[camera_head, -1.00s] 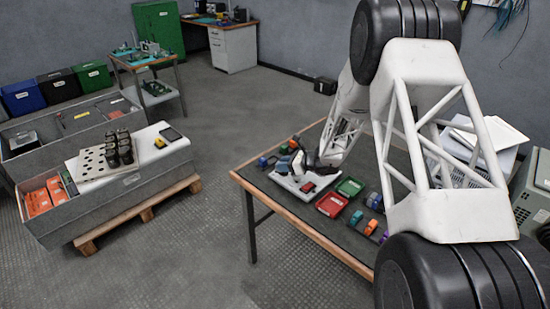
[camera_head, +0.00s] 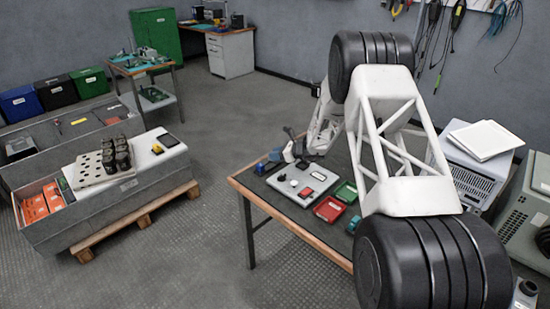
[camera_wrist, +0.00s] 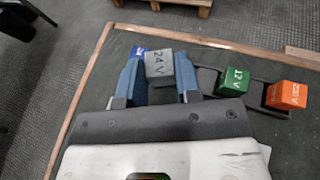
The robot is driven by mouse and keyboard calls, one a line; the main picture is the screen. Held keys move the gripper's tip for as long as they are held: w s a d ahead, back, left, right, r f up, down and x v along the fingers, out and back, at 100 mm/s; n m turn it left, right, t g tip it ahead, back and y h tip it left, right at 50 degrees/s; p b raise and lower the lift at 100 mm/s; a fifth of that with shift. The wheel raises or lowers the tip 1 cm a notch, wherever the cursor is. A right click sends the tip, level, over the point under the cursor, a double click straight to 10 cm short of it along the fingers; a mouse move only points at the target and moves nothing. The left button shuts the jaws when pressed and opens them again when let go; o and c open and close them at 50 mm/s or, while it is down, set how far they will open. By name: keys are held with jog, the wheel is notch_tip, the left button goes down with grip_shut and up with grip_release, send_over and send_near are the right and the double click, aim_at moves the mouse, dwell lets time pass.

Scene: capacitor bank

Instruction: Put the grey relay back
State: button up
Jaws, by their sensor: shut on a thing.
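The grey relay (camera_wrist: 159,68), a cube marked "24 V", sits between the two blue fingers of my gripper (camera_wrist: 158,76) in the wrist view. The gripper is shut on it. A dark rail (camera_wrist: 207,79) shows to its right, with a bare stretch there. A green relay (camera_wrist: 234,81) marked "12 V" and an orange relay (camera_wrist: 287,94) stand along this rail. A blue relay (camera_wrist: 137,55) is partly hidden behind the left finger. I cannot tell whether the grey relay touches the rail. In the head view my gripper (camera_head: 291,150) is small at the table's far left part, and the grey relay cannot be made out.
A pale board (camera_head: 297,187) with knobs and a red part lies on the table (camera_head: 265,203), nearer than the gripper. A red tray (camera_head: 330,208) and a green tray (camera_head: 346,192) are beside it. The table's wooden edge (camera_wrist: 88,88) runs close to the left of the gripper.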

jog(key=shift+w+a+f, duration=0.15)
jog(key=shift+w, duration=0.95)
jog(key=shift+w+a, duration=0.1)
jog(key=shift+w, duration=0.4)
jog(key=shift+s+f, duration=0.1)
jog(key=shift+f, duration=1.7)
jog(key=shift+f, duration=0.1)
jog(key=o, duration=1)
